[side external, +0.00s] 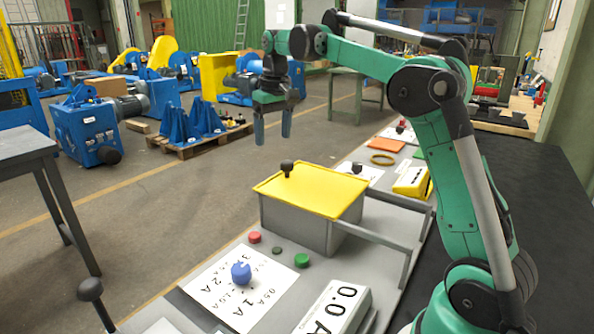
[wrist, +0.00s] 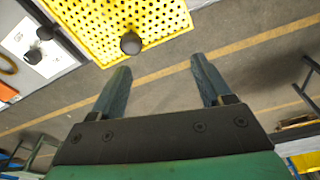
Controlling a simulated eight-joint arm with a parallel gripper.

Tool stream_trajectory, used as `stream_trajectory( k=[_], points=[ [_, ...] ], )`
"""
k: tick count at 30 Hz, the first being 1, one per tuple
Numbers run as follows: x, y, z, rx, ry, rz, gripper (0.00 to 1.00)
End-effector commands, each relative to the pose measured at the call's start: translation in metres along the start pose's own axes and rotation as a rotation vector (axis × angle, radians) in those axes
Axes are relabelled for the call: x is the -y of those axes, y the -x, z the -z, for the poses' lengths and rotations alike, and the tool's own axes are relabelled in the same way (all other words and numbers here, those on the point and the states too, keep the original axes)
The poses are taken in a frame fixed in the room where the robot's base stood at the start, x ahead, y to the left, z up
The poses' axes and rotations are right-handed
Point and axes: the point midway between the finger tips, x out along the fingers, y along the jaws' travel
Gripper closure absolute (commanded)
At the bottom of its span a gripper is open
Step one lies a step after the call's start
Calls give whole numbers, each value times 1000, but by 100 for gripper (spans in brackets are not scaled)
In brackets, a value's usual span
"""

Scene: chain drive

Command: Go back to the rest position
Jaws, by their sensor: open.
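My gripper (side external: 273,128) hangs above and behind the yellow-lidded box in the side view, its two blue-grey fingers pointing down. The fingers are apart with nothing between them. In the wrist view my gripper (wrist: 160,85) also shows open and empty, with floor visible between the fingers. The grey box (side external: 300,222) has a yellow lid (side external: 312,190) with a black knob (side external: 287,167) on it. The knob (wrist: 131,43) and the perforated yellow lid (wrist: 100,18) show at the top of the wrist view, apart from the fingers.
The bench carries a blue knob (side external: 241,273) on a printed sheet, a red button (side external: 254,237), a green button (side external: 302,260) and a current display (side external: 335,308). A yellow device (side external: 412,181) and a brown ring (side external: 383,159) lie behind. A grey table (side external: 25,146) stands left. Air around my gripper is clear.

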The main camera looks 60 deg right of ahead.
Motion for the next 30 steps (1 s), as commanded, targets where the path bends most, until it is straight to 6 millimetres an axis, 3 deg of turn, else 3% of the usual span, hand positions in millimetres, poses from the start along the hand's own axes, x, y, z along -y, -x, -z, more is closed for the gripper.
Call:
stream_trajectory(
  k=[3, 8, 18, 24, 30],
  points=[
    [30, 9, -23, -87, 49, 2, 28],
    [63, 8, -63, -207, 107, 15, 28],
    [106, -36, -155, -436, 211, 78, 28],
    [112, -56, -178, -495, 234, 102, 28],
    [113, -58, -180, -503, 236, 105, 28]
  ],
)
